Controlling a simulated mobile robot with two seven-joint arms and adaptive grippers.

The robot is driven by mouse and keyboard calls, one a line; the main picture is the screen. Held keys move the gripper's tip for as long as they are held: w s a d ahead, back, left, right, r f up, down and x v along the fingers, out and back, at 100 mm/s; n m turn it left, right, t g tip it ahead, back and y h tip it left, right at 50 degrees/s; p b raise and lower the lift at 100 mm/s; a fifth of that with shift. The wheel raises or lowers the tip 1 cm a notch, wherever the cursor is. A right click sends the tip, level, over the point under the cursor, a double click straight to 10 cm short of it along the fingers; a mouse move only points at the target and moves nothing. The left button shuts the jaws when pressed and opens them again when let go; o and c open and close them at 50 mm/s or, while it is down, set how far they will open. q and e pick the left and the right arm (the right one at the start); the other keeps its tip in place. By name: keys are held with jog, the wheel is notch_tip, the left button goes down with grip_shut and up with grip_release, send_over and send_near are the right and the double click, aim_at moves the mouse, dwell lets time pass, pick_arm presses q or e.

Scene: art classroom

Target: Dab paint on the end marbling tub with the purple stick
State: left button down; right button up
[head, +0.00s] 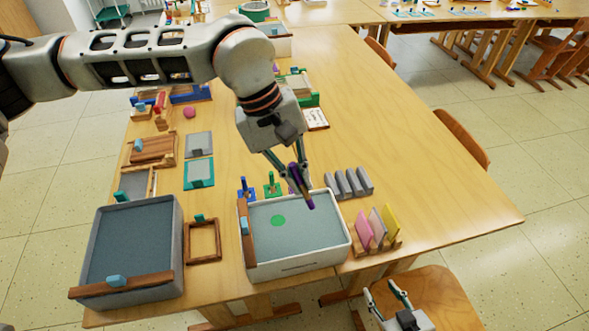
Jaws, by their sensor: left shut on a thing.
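My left gripper (290,180) is shut on the purple stick (301,187), which slants down to the right. The stick's tip is over the far right part of a white marbling tub (299,267) with grey-blue liquid; I cannot tell whether it touches. A round green paint spot (278,220) lies on that liquid, left of the tip. A larger grey tub (176,235) with darker liquid and no visible spot stands to the left. My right gripper (386,297) is open and empty at the bottom edge, below the table's front edge.
A blue stick (244,184) and a green stick (269,182) stand in holders behind the white tub. Grey blocks (349,183) and a rack of coloured cards (378,225) stand to its right. A wooden frame (204,241) lies between the tubs. The table's right side is clear.

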pick_arm(q)
notch_tip(320, 180, down, 10)
jog(key=b, duration=0.5)
dwell(0.4)
jog(key=shift+f, duration=0.1)
jog(key=shift+f+b, duration=0.4)
jog(key=shift+b, duration=0.1)
dwell(0.4)
jog(key=shift+r, duration=0.1)
jog(key=shift+r+p, duration=2.25)
jog(key=shift+r, duration=2.75)
